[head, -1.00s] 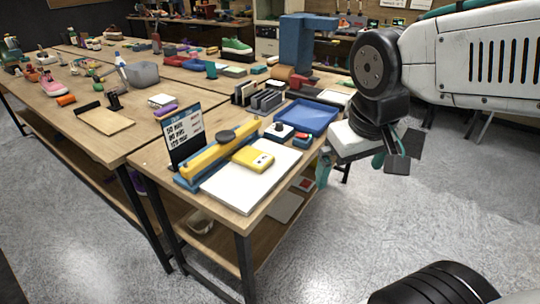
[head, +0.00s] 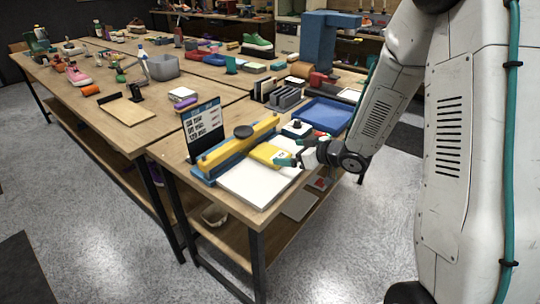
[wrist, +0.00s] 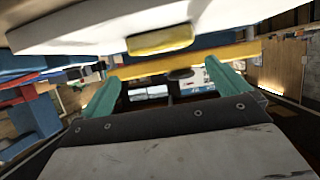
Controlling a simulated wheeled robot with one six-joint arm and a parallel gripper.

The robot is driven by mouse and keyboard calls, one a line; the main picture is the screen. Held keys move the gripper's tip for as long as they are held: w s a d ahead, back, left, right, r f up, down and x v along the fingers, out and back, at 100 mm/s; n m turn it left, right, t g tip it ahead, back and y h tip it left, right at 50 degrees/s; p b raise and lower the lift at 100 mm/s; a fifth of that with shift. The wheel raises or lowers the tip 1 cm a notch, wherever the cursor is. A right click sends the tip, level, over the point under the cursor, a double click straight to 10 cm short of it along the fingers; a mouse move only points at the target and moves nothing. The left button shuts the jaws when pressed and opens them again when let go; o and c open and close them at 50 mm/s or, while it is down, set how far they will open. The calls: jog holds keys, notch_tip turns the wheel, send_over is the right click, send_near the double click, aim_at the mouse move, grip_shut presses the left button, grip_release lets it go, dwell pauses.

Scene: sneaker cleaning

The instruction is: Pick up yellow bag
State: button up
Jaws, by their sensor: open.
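The yellow bag (head: 268,154) is a small flat yellow packet with dark marks. It lies on a white board (head: 250,190) near the table's front corner. In the wrist view the yellow bag (wrist: 160,39) is near the top middle, against the white board (wrist: 70,36). My gripper (head: 294,151) is just right of the bag in the head view, its teal fingers pointing towards it. In the wrist view my gripper (wrist: 168,90) is open with nothing between the fingers. Whether a finger touches the bag cannot be told.
A blue and yellow sealer-like device (head: 235,147) and a dark sign (head: 203,130) stand left of the bag. A blue tray (head: 325,114) and grey upright holders (head: 285,98) lie behind. Open floor (head: 350,235) is to the front right.

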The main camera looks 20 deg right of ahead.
aim_at(271, 152)
jog(key=x, duration=0.2)
jog(key=shift+w+a+f, duration=0.1)
jog(key=shift+a+f, duration=0.05)
jog(key=shift+a, duration=0.2)
jog(key=x, duration=0.5)
jog(key=shift+w+a+f, duration=0.1)
jog(key=shift+a+f, duration=0.05)
jog(key=c, duration=1.1)
